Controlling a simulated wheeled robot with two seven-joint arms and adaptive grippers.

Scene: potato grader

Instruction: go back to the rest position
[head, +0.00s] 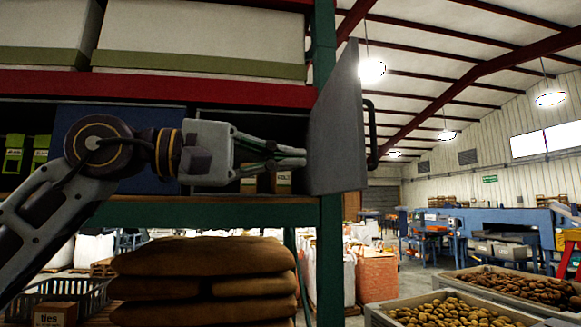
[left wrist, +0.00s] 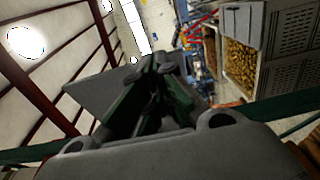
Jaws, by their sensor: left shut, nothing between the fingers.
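My left gripper (head: 299,157) reaches in from the left in front of a shelf rack, pointing right. Its fingers are together with nothing between them. The fingertips are at the inner side of a grey open door panel (head: 338,125); I cannot tell whether they touch it. In the left wrist view the gripper (left wrist: 160,68) shows shut, with the grey panel (left wrist: 92,92) to its left. My right gripper is in neither view.
The rack has a green post (head: 326,245) and a red beam (head: 200,87). Brown sacks (head: 205,270) are stacked below. A box marked "ties" (head: 55,314) sits low left. Potato crates (head: 450,310) stand at right. The open hall lies beyond.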

